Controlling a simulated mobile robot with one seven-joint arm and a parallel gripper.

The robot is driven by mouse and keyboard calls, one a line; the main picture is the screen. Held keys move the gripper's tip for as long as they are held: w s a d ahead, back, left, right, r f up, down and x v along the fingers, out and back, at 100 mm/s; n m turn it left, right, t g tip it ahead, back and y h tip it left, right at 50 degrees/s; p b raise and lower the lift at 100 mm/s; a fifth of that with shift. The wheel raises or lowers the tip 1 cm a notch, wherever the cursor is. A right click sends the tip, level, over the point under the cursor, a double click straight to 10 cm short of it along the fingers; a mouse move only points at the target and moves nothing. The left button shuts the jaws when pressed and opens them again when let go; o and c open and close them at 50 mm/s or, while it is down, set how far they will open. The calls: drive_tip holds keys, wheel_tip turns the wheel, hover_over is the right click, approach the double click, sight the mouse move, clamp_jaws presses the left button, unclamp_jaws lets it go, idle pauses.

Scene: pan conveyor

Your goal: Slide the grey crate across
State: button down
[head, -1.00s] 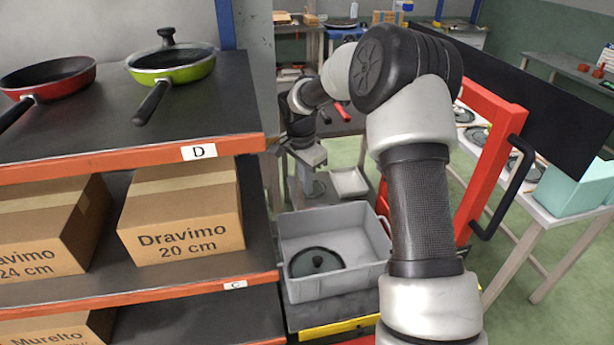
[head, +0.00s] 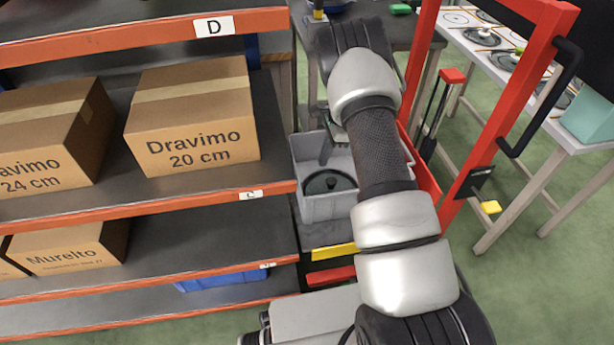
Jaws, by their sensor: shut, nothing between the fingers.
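The grey crate (head: 322,208) stands right of the shelf on a dark surface, partly hidden behind my arm. A dark round pan lid (head: 330,182) with a knob lies inside it. My gripper (head: 325,160) shows only in part beside my arm. Its fingers point down at the crate's far-left part and look shut and empty. I cannot tell whether they touch the crate wall.
The shelf (head: 150,210) with cardboard boxes (head: 195,120) is close on the left. A red frame (head: 500,120) with a black handle stands on the right. A yellow strip (head: 333,252) edges the crate's support. A table with pans (head: 510,68) is further right.

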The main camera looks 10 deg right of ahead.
drive_tip(key=b+x, duration=0.2)
drive_tip(key=x, duration=0.8)
drive_tip(key=shift+b, duration=0.3)
drive_tip(key=a, duration=0.3)
drive_tip(key=shift+a+r, duration=0.15)
drive_tip(key=shift+r, duration=0.05)
drive_tip(key=shift+a, duration=0.3)
drive_tip(key=shift+a, duration=0.1)
drive_tip(key=a, duration=0.3)
drive_tip(key=shift+a, duration=0.4)
drive_tip(key=shift+d, duration=0.1)
